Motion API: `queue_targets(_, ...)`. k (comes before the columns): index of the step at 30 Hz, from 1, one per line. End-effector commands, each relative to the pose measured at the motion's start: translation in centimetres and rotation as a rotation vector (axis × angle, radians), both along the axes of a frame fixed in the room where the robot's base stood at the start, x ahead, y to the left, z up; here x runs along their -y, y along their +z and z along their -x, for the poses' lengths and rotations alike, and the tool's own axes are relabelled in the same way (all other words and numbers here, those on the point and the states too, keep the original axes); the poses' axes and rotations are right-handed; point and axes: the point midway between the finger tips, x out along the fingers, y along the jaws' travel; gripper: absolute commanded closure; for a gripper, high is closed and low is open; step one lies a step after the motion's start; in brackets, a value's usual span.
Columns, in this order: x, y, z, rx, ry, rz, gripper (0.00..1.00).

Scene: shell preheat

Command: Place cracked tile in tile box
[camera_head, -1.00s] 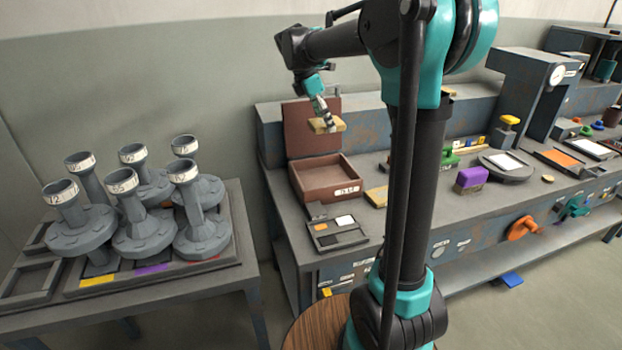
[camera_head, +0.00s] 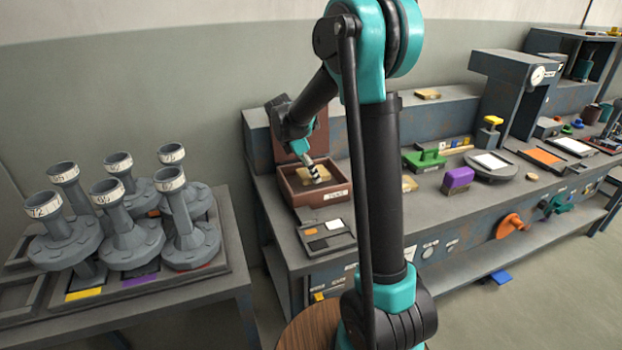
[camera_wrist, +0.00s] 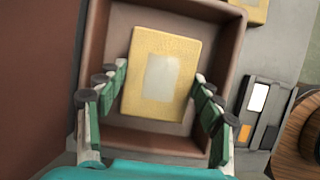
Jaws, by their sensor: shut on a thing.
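My gripper (camera_head: 314,176) reaches down into the open reddish-brown tile box (camera_head: 310,200) at the left end of the bench. It is shut on a yellow tile (camera_head: 303,180). In the wrist view the tile (camera_wrist: 160,108) has a pale rectangular patch, and the fingers (camera_wrist: 160,88) hold it by its left and right edges. The tile is inside the outline of the box walls (camera_wrist: 240,50). I cannot tell whether it touches the box floor. No crack is clear at this size.
Another yellow tile (camera_head: 408,184) lies on the bench right of the box. A dark tray (camera_head: 326,240) with small plates sits in front of it. The box's raised lid (camera_head: 320,138) stands behind. Several grey flanged parts (camera_head: 130,235) stand on the left table.

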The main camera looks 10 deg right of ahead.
Motion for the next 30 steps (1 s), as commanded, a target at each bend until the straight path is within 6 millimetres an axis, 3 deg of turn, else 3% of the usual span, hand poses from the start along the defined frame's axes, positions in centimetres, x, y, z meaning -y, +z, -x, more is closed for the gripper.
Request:
queue_targets(6,0.0,-2.8,0.0,0.000,0.000,0.000,0.73)
queue_targets(17,0.0,-3.3,0.0,0.000,0.000,0.000,0.73)
queue_targets(18,0.0,-3.4,0.0,0.000,0.000,0.000,0.32)
queue_targets(23,0.0,-3.3,0.0,0.000,0.000,0.000,0.13)
queue_targets(30,0.0,-3.3,0.0,0.000,0.000,0.000,0.13)
